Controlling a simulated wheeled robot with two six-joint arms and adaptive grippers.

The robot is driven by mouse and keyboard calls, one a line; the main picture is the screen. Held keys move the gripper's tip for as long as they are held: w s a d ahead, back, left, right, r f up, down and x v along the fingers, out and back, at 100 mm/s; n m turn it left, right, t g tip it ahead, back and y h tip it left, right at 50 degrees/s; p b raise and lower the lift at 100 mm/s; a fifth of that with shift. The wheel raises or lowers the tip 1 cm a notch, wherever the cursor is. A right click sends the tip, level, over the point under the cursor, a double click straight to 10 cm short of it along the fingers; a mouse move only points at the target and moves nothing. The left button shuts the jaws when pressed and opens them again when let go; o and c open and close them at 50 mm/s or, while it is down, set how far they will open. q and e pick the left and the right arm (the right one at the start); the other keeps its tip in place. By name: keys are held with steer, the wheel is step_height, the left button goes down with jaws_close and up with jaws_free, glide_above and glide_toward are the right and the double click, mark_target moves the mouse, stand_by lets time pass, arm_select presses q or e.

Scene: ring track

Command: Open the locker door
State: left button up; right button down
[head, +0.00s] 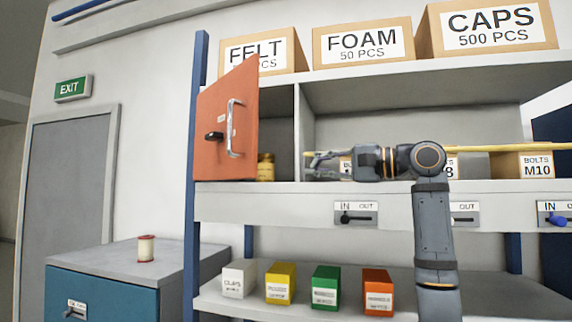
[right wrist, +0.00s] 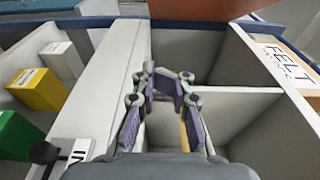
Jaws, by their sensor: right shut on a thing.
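The orange locker door (head: 220,105) stands swung open at the left of the upper shelf unit, with a silver bar handle (head: 233,128) and a black latch (head: 213,136). Its lower part shows at the top of the right wrist view (right wrist: 190,8). The locker compartment (head: 278,118) is uncovered, and a yellow jar (head: 265,168) stands in it. My right gripper (head: 309,159) is near the compartment's right dividing wall, apart from the door and handle. In the right wrist view its fingers (right wrist: 164,88) are close together; what they hold is not clear. My left gripper is not in view.
Labelled cartons (head: 362,42) stand on top, and bolt boxes (head: 536,165) stand right of my arm. Several small coloured boxes (head: 326,286) stand below. A spool (head: 146,248) stands on the cabinet at left.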

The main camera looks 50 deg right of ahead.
steer(key=w+a+p, duration=0.2)
steer(key=w+a, duration=0.4)
steer(key=w, duration=0.3)
stand_by(0.3)
